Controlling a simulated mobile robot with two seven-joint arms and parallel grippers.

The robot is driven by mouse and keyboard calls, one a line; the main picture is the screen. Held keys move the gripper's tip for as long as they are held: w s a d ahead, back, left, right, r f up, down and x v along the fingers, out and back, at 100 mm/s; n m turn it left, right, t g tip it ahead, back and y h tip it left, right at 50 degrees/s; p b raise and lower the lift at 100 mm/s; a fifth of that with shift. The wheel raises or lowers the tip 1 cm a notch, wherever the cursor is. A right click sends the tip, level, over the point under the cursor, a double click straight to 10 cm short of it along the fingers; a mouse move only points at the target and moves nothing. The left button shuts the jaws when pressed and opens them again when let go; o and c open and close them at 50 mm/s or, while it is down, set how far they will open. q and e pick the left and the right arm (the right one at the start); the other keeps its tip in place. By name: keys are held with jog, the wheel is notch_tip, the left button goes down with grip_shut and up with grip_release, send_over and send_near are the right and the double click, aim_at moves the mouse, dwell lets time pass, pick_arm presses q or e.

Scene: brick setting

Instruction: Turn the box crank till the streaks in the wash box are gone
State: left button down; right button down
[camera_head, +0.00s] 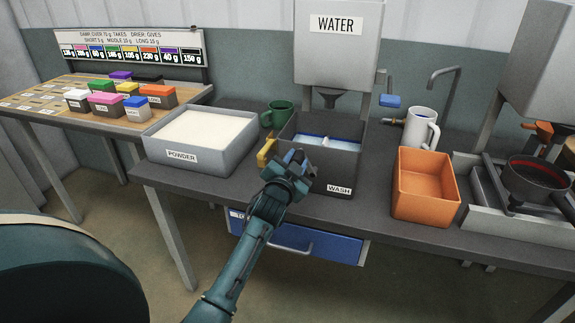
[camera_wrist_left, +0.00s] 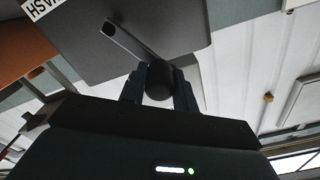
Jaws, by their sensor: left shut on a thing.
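The dark grey wash box (camera_head: 315,178), labelled WASH, stands on the bench under the water tank. Inside it I see pale and blue areas (camera_head: 338,142) split by a dark divider; whether there are streaks is too small to tell. My left gripper (camera_head: 294,163) is at the box's front left. In the left wrist view the gripper (camera_wrist_left: 158,88) is shut on the dark round knob (camera_wrist_left: 158,78) of the box crank, whose flat arm (camera_wrist_left: 128,42) runs up to the box wall (camera_wrist_left: 85,60). In the head view the gripper hides the crank. My right gripper is not in view.
A powder tray (camera_head: 180,168) stands left of the wash box, with a green mug (camera_head: 280,112) behind. A yellow piece (camera_head: 265,153) is close left of my gripper. A blue drawer (camera_head: 330,248) is below.

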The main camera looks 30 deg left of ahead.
pick_arm(q)
jog(key=w+d+f+m, duration=0.2)
jog(key=d+m, duration=0.7)
jog(key=m, duration=0.7)
jog(key=shift+w+d+m+b, duration=0.2)
jog(key=shift+d+m+b, duration=0.05)
jog(key=shift+m+b, duration=0.15)
dwell(0.3)
jog(key=c, duration=1.1)
grip_release()
jog(key=shift+f, duration=0.1)
jog(key=shift+d, duration=0.1)
jog(key=v, duration=1.3)
jog(key=shift+d, duration=0.1)
